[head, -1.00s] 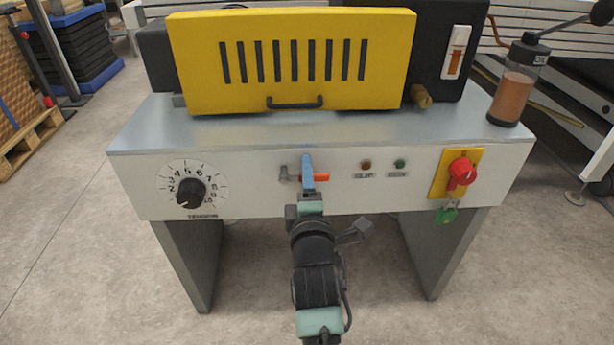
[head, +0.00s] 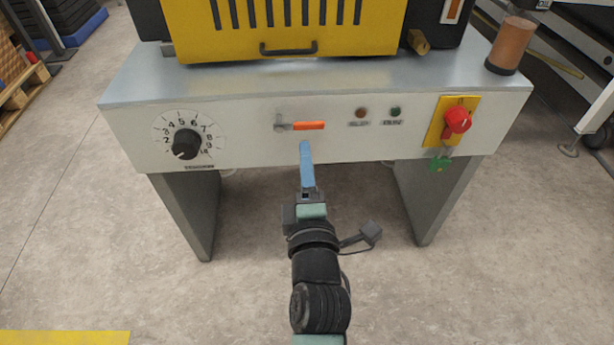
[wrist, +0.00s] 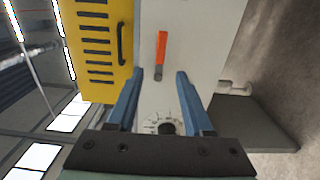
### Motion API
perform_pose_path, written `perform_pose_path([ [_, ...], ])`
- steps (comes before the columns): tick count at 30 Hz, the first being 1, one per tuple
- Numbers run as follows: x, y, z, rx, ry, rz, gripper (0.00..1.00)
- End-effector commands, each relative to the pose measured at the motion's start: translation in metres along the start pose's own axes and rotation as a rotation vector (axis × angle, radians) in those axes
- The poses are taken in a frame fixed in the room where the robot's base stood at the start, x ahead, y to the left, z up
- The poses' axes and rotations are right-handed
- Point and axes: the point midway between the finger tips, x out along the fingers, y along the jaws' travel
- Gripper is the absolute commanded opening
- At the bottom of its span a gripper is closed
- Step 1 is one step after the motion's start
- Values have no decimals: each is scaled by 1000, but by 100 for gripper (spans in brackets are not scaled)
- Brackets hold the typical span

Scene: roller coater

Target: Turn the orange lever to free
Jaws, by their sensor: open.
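The orange lever (head: 307,126) is on the white front panel of the machine, between the black dial and two small lamps. It lies horizontal in the head view, its orange handle pointing right from a grey pivot. In the wrist view the lever (wrist: 161,50) shows ahead of the fingertips, apart from them. My gripper (head: 305,148) has blue fingers and sits in front of the panel, just below the lever in the picture. In the wrist view my gripper (wrist: 160,76) is open, with nothing between its fingers. No readable "free" marking shows beside the lever.
The panel also carries a black numbered dial (head: 186,143), a dark red lamp (head: 361,113), a green lamp (head: 395,112) and a red knob (head: 458,120) with a green padlock (head: 439,164). The yellow guard (head: 290,30) rises above the metal top (head: 300,83).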

Motion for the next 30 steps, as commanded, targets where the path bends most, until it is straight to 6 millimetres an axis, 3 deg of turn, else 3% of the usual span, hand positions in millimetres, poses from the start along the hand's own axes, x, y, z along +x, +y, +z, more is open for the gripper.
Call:
perform_pose_path([
  [8,-24,0,0,0,0,0,51],
  [25,-25,0,0,-1,0,0,51],
  [28,-23,15,1,22,3,18,51],
  [30,-19,39,2,67,11,49,51],
])
